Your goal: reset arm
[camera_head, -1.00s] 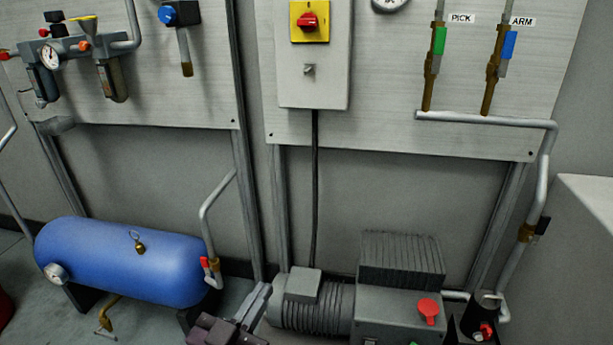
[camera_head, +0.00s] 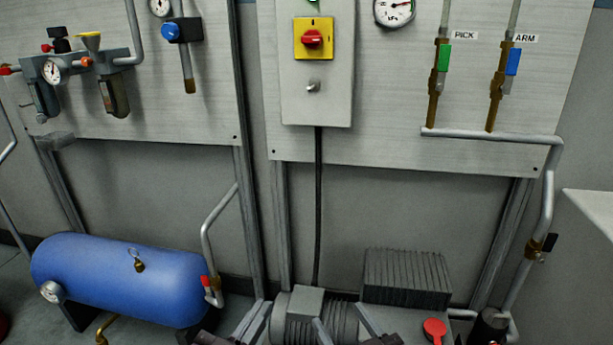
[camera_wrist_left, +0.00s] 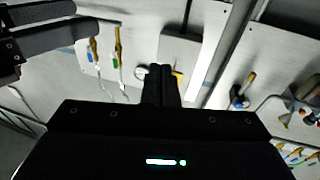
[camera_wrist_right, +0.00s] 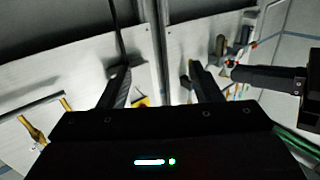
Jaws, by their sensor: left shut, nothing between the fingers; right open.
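My left gripper (camera_head: 252,318) is at the bottom edge of the head view, its fingers together and empty. In the left wrist view its shut fingers (camera_wrist_left: 160,85) point toward the panels. My right gripper (camera_head: 341,322) is just right of it, fingers spread and empty. The right wrist view shows its two fingers (camera_wrist_right: 160,75) wide apart. Both grippers are apart from the wall fittings. The blue-handled valve labelled ARM (camera_head: 513,62) is on the right panel, beside the green-handled valve labelled PICK (camera_head: 444,57). Most of both arms is out of the head view.
A grey box with a red knob on a yellow plate (camera_head: 313,39) hangs on the panel. A blue tank (camera_head: 120,278) lies low left. A finned pump (camera_head: 407,279) with a red cap (camera_head: 435,328) stands low right, close behind the grippers. A white surface (camera_head: 595,208) juts in at right.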

